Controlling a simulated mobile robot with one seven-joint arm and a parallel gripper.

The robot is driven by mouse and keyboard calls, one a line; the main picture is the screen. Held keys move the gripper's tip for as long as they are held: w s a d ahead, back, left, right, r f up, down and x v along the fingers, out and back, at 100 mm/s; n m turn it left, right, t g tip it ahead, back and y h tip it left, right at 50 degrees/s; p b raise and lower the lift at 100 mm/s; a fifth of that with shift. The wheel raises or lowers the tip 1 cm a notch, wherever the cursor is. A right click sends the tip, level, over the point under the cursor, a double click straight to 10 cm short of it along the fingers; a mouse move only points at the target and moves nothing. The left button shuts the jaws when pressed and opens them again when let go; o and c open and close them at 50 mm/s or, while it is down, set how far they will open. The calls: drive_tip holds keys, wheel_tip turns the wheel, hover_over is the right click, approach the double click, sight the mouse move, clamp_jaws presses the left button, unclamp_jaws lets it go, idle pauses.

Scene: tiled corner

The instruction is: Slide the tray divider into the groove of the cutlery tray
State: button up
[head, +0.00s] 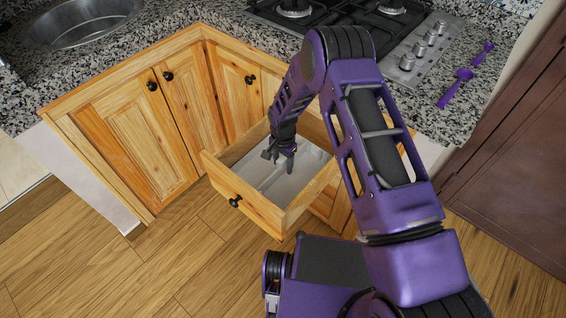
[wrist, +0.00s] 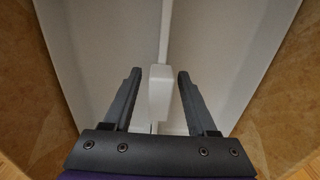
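The pale grey cutlery tray (head: 309,158) lies inside the pulled-out wooden drawer. In the wrist view its floor (wrist: 105,40) fills most of the picture. A white block (wrist: 160,92), which looks like part of the tray divider, stands between my fingers. A thin pale strip (wrist: 164,30) runs from behind it along the tray's middle. I cannot tell whether the divider sits in the groove. My gripper (head: 279,158) points down into the drawer over the tray. In the wrist view its fingers (wrist: 159,80) are open, with a gap on each side of the block.
The wooden drawer (head: 245,198) stands open, its walls around the tray. Wooden cabinet doors (head: 125,128) are at the left. A granite counter with a sink (head: 82,22), a stove (head: 345,15) and purple utensils (head: 456,87) lies behind. The wood floor (head: 130,275) is clear at front left.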

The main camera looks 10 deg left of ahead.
drive_tip(key=shift+r, duration=0.1)
wheel_tip(320, 180, up, 17)
drive_tip(key=p, duration=0.2)
idle(0.5)
idle(0.4)
